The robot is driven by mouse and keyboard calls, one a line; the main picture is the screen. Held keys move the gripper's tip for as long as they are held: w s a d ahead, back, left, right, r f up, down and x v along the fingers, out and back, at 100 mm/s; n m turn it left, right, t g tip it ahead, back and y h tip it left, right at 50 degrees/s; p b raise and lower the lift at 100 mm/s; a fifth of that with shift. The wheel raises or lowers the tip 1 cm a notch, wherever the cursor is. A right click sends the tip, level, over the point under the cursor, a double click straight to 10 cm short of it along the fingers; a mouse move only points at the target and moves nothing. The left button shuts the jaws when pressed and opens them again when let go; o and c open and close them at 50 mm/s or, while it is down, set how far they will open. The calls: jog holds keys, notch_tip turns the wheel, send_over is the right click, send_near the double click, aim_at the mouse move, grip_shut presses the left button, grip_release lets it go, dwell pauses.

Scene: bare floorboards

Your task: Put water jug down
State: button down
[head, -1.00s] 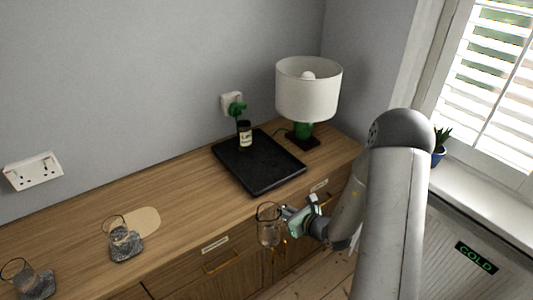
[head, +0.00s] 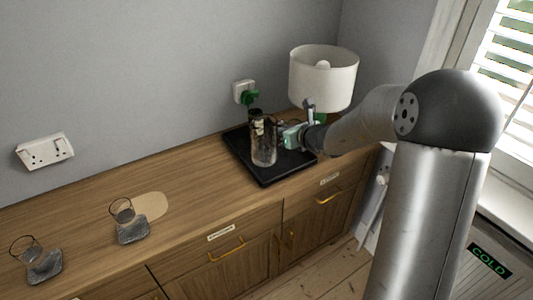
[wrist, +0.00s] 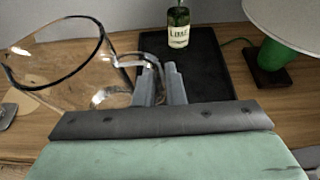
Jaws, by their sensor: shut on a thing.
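The black tray (head: 268,176) lies on the wooden sideboard. I cannot tell whether the jug's base touches the tray.
A lime bottle (wrist: 178,27) stands on the tray behind the jug. A lamp with a white shade (head: 323,78) stands just right of the tray. Bare sideboard lies between.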

jog(key=shift+w+r, duration=0.25)
jog(key=shift+w, duration=0.05)
jog(key=w+d+f+p, duration=0.2)
jog(key=w+f, duration=0.2)
jog(key=w+d+f+p, duration=0.2)
jog(key=w+f, duration=0.2)
jog(key=w+d+f+p, duration=0.2)
jog(key=w+f, duration=0.1)
jog(key=f, duration=0.1)
jog(key=shift+w+d+f+p, duration=0.35)
jog(key=shift+w+f, duration=0.05)
jog(key=shift+f, duration=0.1)
jog(key=shift+f+b, duration=0.2)
jog(key=shift+b, duration=0.15)
jog(key=c, duration=1.5)
grip_release()
jog(key=shift+r, duration=0.15)
